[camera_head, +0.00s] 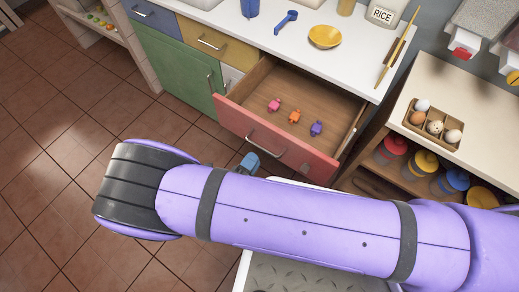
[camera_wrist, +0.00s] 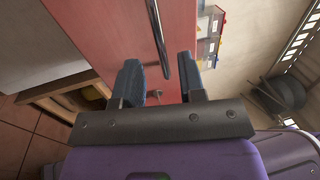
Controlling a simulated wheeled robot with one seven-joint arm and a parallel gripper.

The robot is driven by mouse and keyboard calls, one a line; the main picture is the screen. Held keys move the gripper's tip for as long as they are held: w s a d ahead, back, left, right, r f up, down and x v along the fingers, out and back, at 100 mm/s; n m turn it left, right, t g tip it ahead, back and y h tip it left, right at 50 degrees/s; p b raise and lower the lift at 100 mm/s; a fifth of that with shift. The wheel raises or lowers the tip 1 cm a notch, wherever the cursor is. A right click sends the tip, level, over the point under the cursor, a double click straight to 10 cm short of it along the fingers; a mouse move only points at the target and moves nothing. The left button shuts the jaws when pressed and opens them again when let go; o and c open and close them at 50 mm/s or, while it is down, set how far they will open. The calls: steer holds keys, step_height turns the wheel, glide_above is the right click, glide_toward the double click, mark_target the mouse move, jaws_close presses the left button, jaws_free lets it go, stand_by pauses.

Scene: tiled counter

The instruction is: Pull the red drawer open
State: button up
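The red drawer (camera_head: 278,140) stands pulled out from the counter in the head view, its inside showing. Its silver bar handle (camera_head: 265,142) is on the front face. In the wrist view the red front (camera_wrist: 110,35) fills the upper middle, and the handle (camera_wrist: 159,40) appears in the gap between my fingers. My gripper (camera_wrist: 159,62) is open, its two blue fingers apart. I cannot tell how deep the handle sits between them. In the head view only a blue part of my gripper (camera_head: 250,163) shows, close to the handle; my purple arm hides the rest.
Pink (camera_head: 274,105), orange (camera_head: 294,117) and purple (camera_head: 316,128) figures lie in the drawer. A green cabinet door (camera_head: 180,75) is left of it. A shelf unit with an egg box (camera_head: 433,125) on top and lidded jars below stands right. The tiled floor at left is clear.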

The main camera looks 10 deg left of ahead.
steer(key=shift+v, duration=2.7)
